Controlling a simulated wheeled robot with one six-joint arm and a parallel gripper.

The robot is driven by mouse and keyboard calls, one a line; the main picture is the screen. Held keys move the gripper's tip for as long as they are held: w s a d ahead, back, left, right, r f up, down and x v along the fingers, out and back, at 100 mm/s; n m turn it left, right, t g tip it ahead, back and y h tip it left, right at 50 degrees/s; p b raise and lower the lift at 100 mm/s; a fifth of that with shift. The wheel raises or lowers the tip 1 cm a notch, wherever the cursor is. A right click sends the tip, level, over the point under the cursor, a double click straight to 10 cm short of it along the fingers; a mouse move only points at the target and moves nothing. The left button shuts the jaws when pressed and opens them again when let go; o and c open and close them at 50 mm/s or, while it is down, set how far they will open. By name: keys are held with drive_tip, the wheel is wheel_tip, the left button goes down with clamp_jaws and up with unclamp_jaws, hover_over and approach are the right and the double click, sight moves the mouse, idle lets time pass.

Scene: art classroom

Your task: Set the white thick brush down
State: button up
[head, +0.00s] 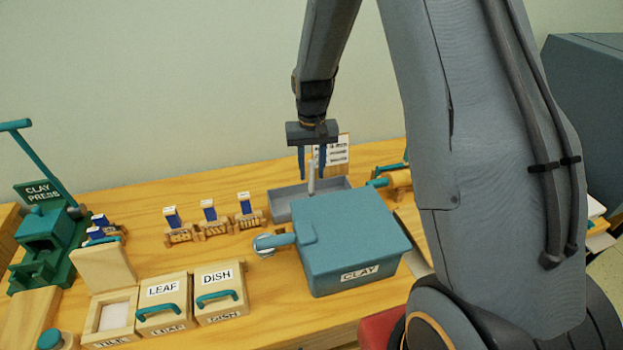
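The white thick brush (311,181) stands upright between the two blue fingers of my gripper (312,176) in the head view. Its lower end is over or in a shallow grey tray (283,207) behind the clay box. A narrow gap shows on each side between the brush and the fingers, so my gripper looks open around it. The near part of the tray is hidden by the box, and I cannot tell for sure whether the brush touches the tray floor.
A blue-grey CLAY box (352,243) stands just in front of the tray. Several small wooden racks with blue-and-white pieces (209,217) stand left of it. LEAF and DISH boxes (220,290) are at the front, and a green clay press (48,240) is far left. A white sign (338,150) stands behind.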

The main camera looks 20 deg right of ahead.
wheel_tip(320, 180, up, 9)
drive_tip(key=shift+f+b, duration=0.2)
drive_tip(key=shift+b, duration=0.95)
drive_tip(key=shift+n+t, duration=0.7)
drive_tip(key=shift+n, duration=0.2)
drive_tip(key=s, duration=1.3)
drive_tip(key=s+f, duration=0.1)
drive_tip(key=s, duration=0.6)
drive_tip(key=shift+s, duration=0.45)
drive_tip(key=shift+f, duration=0.2)
